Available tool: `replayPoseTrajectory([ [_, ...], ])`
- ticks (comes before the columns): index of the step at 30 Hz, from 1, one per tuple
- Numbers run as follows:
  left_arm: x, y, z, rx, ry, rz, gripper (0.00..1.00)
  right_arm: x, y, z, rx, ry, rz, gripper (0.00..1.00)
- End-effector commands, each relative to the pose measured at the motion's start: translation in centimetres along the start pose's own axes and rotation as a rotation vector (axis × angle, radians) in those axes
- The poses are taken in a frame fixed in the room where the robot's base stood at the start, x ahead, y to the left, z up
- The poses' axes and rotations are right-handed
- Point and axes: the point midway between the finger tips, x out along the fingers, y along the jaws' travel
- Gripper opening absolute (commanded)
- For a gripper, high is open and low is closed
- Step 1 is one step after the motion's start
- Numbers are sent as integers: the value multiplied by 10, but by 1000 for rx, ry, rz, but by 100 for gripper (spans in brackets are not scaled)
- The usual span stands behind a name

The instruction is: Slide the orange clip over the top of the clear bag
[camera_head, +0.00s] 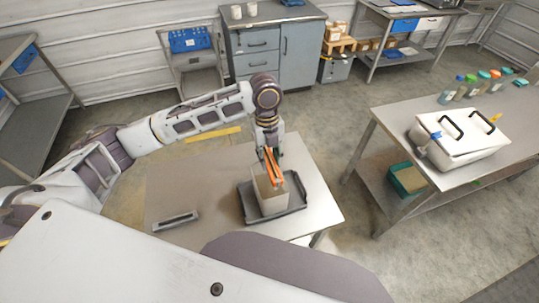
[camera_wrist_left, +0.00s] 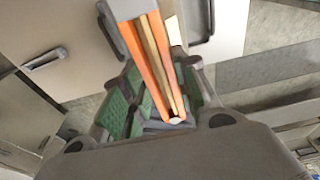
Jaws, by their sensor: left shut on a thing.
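My left gripper (camera_head: 269,150) points down over the small table and is shut on the orange clip (camera_head: 273,170). The clip's two long orange strips also show in the left wrist view (camera_wrist_left: 158,65), between the green-padded fingers, with a tan gap between them. The clear bag (camera_head: 268,198) stands upright, pale and box-like, in a dark tray (camera_head: 291,211). The clip is at the bag's top edge. I cannot tell whether the bag's top lies between the strips. My right gripper is not in view.
A grey slotted bar (camera_head: 176,220) lies on the left of the small table (camera_head: 165,188). A table at the right holds a white lidded box (camera_head: 458,149) and several bottles. Cabinets and shelves line the back wall. Open floor lies between.

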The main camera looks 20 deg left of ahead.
Motion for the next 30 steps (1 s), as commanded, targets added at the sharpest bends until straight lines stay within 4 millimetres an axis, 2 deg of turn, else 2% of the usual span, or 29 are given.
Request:
replayPoseTrajectory([
  [30, 0, 0, 0, 1, 1, 0, 7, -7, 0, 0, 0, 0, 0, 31],
])
